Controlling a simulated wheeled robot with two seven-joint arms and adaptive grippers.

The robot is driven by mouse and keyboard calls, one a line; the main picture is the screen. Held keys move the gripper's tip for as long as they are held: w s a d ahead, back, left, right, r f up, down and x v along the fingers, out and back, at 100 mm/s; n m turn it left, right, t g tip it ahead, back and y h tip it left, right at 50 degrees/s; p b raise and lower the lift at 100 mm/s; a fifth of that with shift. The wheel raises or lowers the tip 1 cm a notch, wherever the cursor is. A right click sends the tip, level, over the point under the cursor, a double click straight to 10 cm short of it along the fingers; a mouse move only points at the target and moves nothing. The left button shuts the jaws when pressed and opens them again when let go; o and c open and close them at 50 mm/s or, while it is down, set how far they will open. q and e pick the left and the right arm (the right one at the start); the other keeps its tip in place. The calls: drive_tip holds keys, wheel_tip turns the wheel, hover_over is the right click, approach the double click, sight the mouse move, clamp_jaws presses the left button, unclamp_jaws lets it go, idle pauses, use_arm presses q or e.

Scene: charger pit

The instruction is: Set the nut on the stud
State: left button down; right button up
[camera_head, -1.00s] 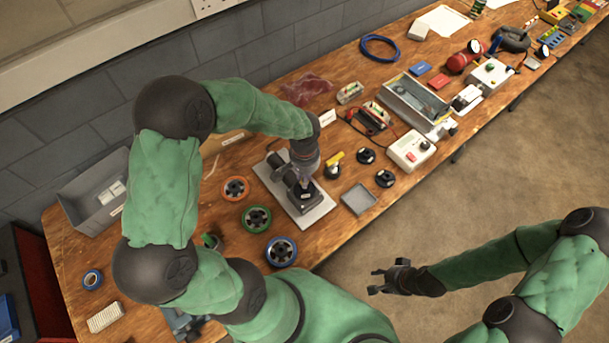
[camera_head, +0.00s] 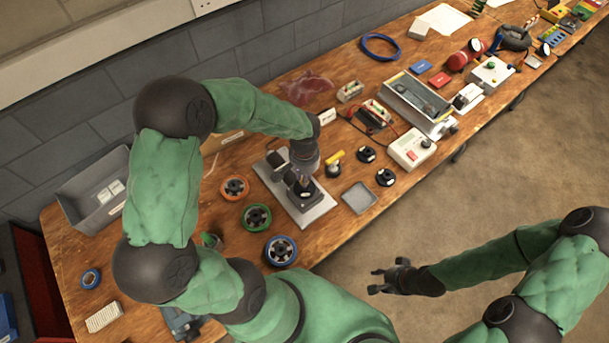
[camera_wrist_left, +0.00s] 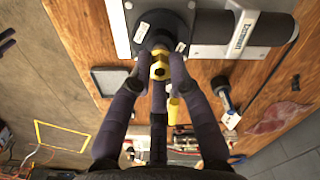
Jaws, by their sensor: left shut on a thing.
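My left gripper (camera_head: 304,181) is over the dark motor unit (camera_head: 279,162) on its pale base plate (camera_head: 315,213). In the left wrist view, my left gripper (camera_wrist_left: 160,70) is shut on a yellow hex nut (camera_wrist_left: 159,71). The nut is at the near edge of the unit's round black flange (camera_wrist_left: 172,24). The stud is not clearly visible; the nut and fingertips cover that area, and I cannot tell whether they touch. My right gripper (camera_head: 378,281) is open and empty, off the bench over the floor.
Orange (camera_head: 234,188), green (camera_head: 257,217) and blue (camera_head: 281,251) ringed discs lie left of the plate. A small grey tray (camera_head: 359,198) and black discs (camera_head: 386,178) lie to its right. A grey bin (camera_head: 92,204) stands at the far left. The bench's right part holds several devices.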

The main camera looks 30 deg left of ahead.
use_arm(q)
drive_tip(key=shift+f+b, duration=0.7)
drive_tip(key=shift+f, duration=0.2)
drive_tip(key=c, duration=1.1)
unclamp_jaws()
drive_tip(key=shift+r, duration=0.15)
wheel_tip(320, 180, up, 12)
drive_tip(key=shift+f, duration=0.1)
